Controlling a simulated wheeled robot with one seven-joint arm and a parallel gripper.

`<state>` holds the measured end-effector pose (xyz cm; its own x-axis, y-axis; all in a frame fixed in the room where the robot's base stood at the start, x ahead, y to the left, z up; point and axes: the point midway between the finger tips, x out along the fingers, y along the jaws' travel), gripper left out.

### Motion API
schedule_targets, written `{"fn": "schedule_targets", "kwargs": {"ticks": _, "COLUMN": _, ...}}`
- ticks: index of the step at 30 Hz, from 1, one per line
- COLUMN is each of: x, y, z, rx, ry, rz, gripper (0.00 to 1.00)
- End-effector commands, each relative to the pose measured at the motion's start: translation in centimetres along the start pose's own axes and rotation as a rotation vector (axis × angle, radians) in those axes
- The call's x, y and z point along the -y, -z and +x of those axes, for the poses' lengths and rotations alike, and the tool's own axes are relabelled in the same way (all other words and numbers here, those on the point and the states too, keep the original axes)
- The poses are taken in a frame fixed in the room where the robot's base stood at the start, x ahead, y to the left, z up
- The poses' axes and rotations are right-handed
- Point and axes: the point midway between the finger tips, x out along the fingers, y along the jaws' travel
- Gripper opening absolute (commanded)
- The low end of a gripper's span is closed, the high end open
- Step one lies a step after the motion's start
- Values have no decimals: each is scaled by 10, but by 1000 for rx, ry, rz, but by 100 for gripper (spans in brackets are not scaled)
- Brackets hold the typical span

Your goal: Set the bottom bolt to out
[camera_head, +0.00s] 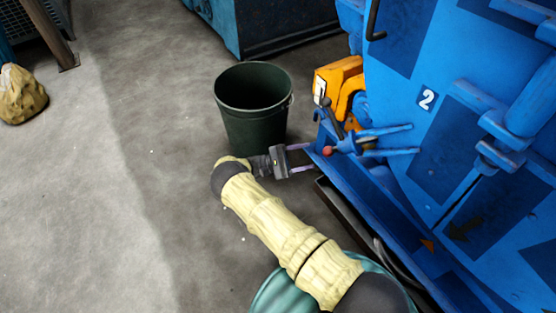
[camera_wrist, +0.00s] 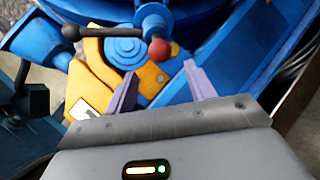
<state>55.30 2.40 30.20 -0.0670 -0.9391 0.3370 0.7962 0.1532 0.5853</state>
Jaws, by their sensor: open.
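My gripper (camera_head: 306,158) is open and empty, its two lilac fingers pointing at the lower edge of the blue machine. In the wrist view, a red ball knob (camera_wrist: 160,49) on a blue stem lies just beyond the gap between the fingertips (camera_wrist: 160,74), apart from them. A black-knobbed lever (camera_wrist: 92,31) runs leftwards from the same area. In the head view, the red knob (camera_head: 328,151) shows just right of the fingertips. Either handle may belong to the bottom bolt; no label shows which one, and its position cannot be read.
The blue machine (camera_head: 400,85) fills the right side, with an orange part (camera_head: 341,80) and blue prongs (camera_head: 388,130) near the knob. A dark green bucket (camera_head: 253,120) stands behind my gripper. A blue ledge (camera_head: 375,205) runs below.

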Motion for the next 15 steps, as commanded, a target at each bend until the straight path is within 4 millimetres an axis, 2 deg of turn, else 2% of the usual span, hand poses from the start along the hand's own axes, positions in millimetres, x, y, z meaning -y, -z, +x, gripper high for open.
{"fn": "schedule_targets", "kwargs": {"ticks": 3, "x": 0, "y": 1, "z": -18, "rx": -3, "ry": -2, "rz": 2, "gripper": 55}}
{"fn": "schedule_targets", "kwargs": {"ticks": 15, "x": 1, "y": 2, "z": -70, "rx": -2, "ry": 0, "rz": 1, "gripper": 55}}
